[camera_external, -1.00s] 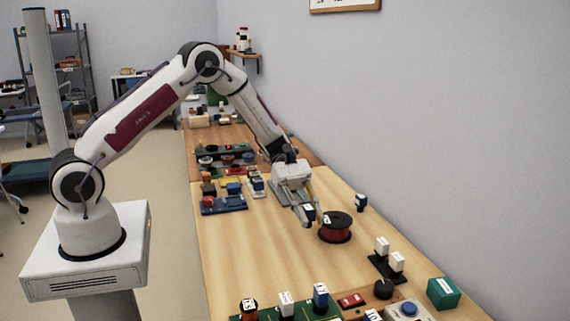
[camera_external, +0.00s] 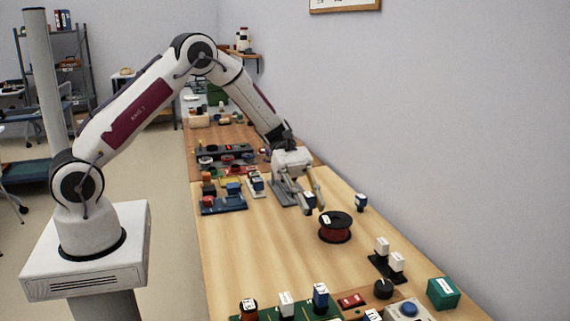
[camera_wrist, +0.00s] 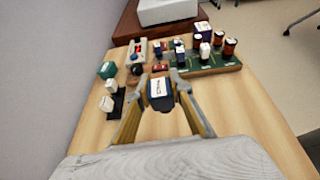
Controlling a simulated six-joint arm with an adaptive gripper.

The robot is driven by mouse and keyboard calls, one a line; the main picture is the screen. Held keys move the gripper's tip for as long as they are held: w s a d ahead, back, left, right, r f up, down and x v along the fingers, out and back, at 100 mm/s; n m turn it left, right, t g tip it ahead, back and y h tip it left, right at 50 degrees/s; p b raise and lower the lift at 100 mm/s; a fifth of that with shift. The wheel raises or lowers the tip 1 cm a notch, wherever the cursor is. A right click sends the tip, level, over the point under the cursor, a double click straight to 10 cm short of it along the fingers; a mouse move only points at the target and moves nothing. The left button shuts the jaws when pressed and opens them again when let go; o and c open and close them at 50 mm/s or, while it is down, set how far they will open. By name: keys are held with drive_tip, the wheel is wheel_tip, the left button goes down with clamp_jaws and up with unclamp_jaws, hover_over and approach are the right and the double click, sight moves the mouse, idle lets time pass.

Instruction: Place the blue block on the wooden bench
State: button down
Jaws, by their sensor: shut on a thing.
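My gripper (camera_external: 313,198) is shut on a dark blue block (camera_external: 309,202) with a white label. In the wrist view the block (camera_wrist: 160,100) sits between the two fingertips (camera_wrist: 160,84), its label facing the camera. The wooden bench (camera_external: 262,250) runs beneath and also shows in the wrist view (camera_wrist: 230,105). The block appears to hang a little above the bench, just behind a dark reel with red winding (camera_external: 335,230). The exact height cannot be told.
White blocks on a black base (camera_external: 386,266), a green box (camera_external: 443,293) and a green board with several parts (camera_external: 275,318) occupy the near end. The bench's middle left is clear.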

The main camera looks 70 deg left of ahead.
sight(310, 196)
wheel_tip(310, 196, up, 8)
drive_tip(key=w+a+n+t+y, duration=0.2)
drive_tip(key=w+a+n+t, duration=0.25)
drive_tip(key=a, duration=0.65)
drive_tip(key=w+a+n+t+y, duration=0.3)
drive_tip(key=w+a, duration=0.3)
drive_tip(key=a, duration=0.4)
drive_tip(key=w+a+n+t+y, duration=0.2)
drive_tip(key=w+a+n+t, duration=0.25)
drive_tip(key=a, duration=0.65)
drive_tip(key=s+a+n+y, duration=0.3)
drive_tip(key=a+y, duration=0.1)
drive_tip(key=a, duration=0.7)
drive_tip(key=s+a+n+y, duration=0.2)
drive_tip(key=a+n+y, duration=0.2)
drive_tip(key=a, duration=0.8)
drive_tip(key=s+a+n+y, duration=0.3)
drive_tip(key=a, duration=0.8)
wheel_tip(310, 196, down, 11)
drive_tip(key=shift+a+f+y, duration=0.15)
drive_tip(key=shift+a+y, duration=0.25)
drive_tip(key=shift+f, duration=0.1)
drive_tip(key=shift+f, duration=3.05)
